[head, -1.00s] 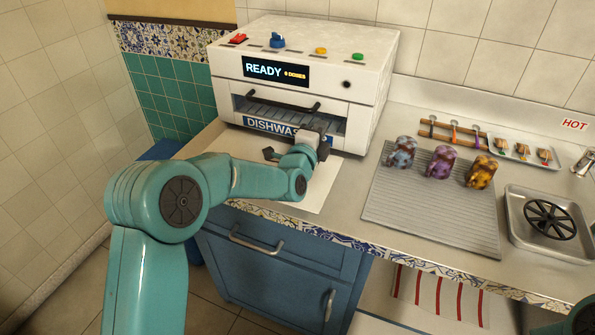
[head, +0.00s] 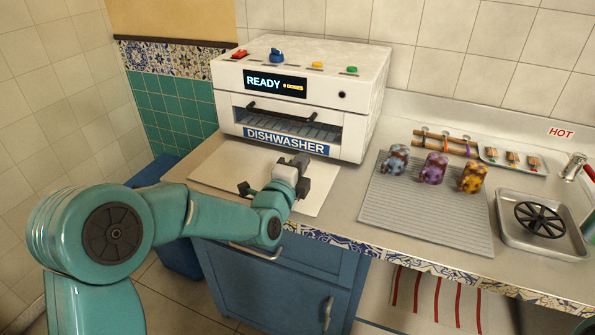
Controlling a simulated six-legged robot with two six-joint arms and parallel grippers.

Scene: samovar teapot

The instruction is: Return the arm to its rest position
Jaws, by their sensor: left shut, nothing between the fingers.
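My left arm (head: 165,215) comes in from the lower left, bent, and reaches over the front of the counter. Its gripper (head: 273,174) is shut and empty, above the white mat in front of the dishwasher. The white dishwasher (head: 365,133) stands at the back of the counter, its display reading READY. Its front slot is partly open and shows a rack inside. The gripper is apart from the dishwasher's front. My right gripper does not show.
A ribbed grey drain mat (head: 410,217) holds a blue-grey (head: 395,160), a purple (head: 432,169) and an amber (head: 473,178) vessel. A metal sink (head: 535,242) is at the right. A blue cabinet (head: 270,285) is below the counter.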

